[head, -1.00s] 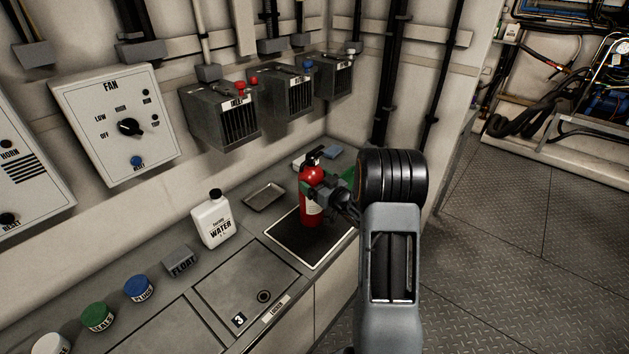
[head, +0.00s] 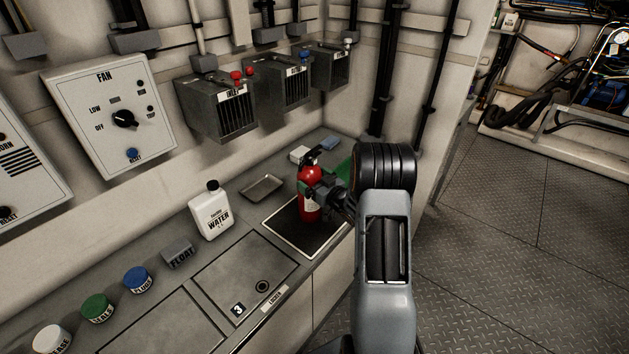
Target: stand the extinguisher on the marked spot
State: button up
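The red extinguisher (head: 309,204) with a black top is upright over the black square with a white border (head: 291,238), the marked spot, on the counter. It is over the far part of the square; I cannot tell whether its base touches the surface. My gripper (head: 310,187) reaches in from the right, with its fingers around the extinguisher's upper body. It looks shut on it. My arm hides part of the counter behind and to the right.
A white water jug (head: 211,212) and a small metal tray (head: 262,188) stand left of the square. A grey float block (head: 178,255) and several lidded tubs, one blue (head: 138,280), are further left. Vented boxes (head: 217,110) hang on the wall above. A locker lid (head: 245,275) lies nearer.

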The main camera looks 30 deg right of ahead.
jog(key=v, duration=1.1)
jog(key=a+r+m+g+h, duration=0.2)
jog(key=a+r+g+h, duration=0.3)
jog(key=r+g+h, duration=0.15)
jog(key=s+a+r+g+y, duration=0.1)
jog(key=s+a+g, duration=0.3)
jog(key=s, duration=0.5)
jog(key=s+a+r+m+g+y, duration=0.1)
jog(key=s+a+g, duration=0.3)
jog(key=s+a, duration=0.5)
jog(key=shift+s+b, duration=0.25)
jog(key=shift+b, duration=0.05)
jog(key=shift+a, duration=0.1)
notch_tip(320, 180, up, 8)
jog(key=p, duration=0.7)
jog(key=shift+r+t, duration=0.25)
jog(key=shift+t, duration=0.1)
